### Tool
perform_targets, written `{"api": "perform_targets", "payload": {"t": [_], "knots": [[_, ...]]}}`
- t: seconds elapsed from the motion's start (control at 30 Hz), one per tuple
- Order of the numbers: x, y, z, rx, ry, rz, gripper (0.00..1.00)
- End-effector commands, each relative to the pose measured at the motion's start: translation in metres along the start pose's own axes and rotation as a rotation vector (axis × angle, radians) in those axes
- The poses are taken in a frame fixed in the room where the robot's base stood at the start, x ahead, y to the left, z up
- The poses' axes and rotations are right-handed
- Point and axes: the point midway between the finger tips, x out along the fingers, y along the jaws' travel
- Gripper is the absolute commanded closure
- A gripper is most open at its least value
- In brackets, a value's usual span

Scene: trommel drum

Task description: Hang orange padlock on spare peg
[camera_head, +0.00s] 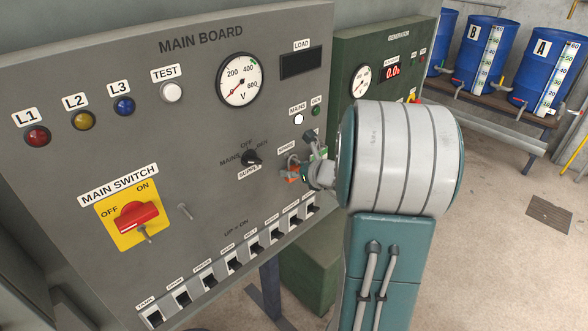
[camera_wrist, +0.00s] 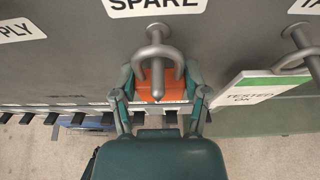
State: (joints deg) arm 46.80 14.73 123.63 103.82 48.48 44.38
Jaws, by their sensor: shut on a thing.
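The orange padlock (camera_wrist: 147,84) is between the fingers of my gripper (camera_wrist: 159,90) in the wrist view, under the SPARE label (camera_wrist: 156,5). Its grey shackle stands up. The spare peg (camera_wrist: 157,77) points toward the wrist camera, its tip in front of the padlock body, and the shackle appears to be around it. I cannot tell whether the shackle rests on the peg. In the head view the padlock (camera_head: 292,178) is a small orange patch at the board, left of my gripper (camera_head: 306,176), partly hidden by it.
A TESTED OK tag (camera_wrist: 256,90) hangs from another peg close on the right. A row of breaker switches (camera_head: 233,259) runs below. The red main switch (camera_head: 138,216) and a bare peg (camera_head: 184,211) are to the left. The green generator panel (camera_head: 350,55) stands behind my arm.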

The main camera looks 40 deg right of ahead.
Motion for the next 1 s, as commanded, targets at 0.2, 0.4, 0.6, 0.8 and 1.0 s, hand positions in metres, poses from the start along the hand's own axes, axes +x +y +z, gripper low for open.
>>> {"api": "perform_targets", "payload": {"t": [0.2, 0.4, 0.6, 0.8, 1.0], "knots": [[-0.0001, -0.0001, 0.0004, 0.0, -0.001, 0.0, 0.98], [-0.0001, 0.0, 0.0004, 0.0, -0.001, 0.0, 0.98], [-0.0002, 0.0, 0.0004, 0.0, -0.001, 0.0, 0.01], [-0.0001, 0.0, 0.0002, 0.0, -0.001, 0.0, 0.01], [-0.0029, -0.0003, 0.0001, 0.0, 0.0, -0.001, 0.01]]}}
